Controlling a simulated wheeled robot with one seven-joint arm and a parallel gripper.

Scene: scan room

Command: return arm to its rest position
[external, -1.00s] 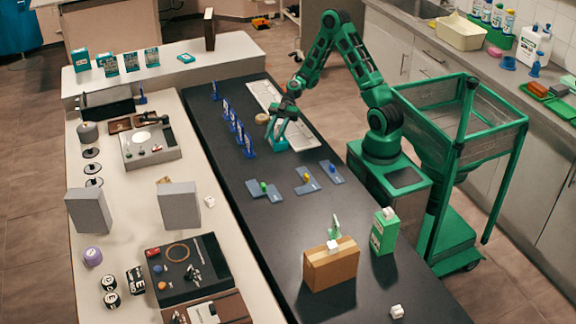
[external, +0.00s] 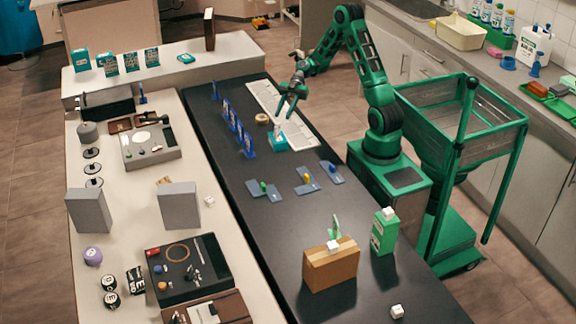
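My green arm stands at the right of the dark tabletop and reaches left over it. My gripper (external: 284,111) is raised above the table, near the white keyboard-like strip (external: 300,135). Its fingers point down and look spread apart, with nothing seen between them.
Blue upright stands (external: 238,133) line up left of the gripper. A round tan object (external: 262,119) lies beside them. Grey-blue plates (external: 306,181), a cardboard box (external: 330,267) and a green carton (external: 384,231) stand nearer. The dark table's middle is partly clear.

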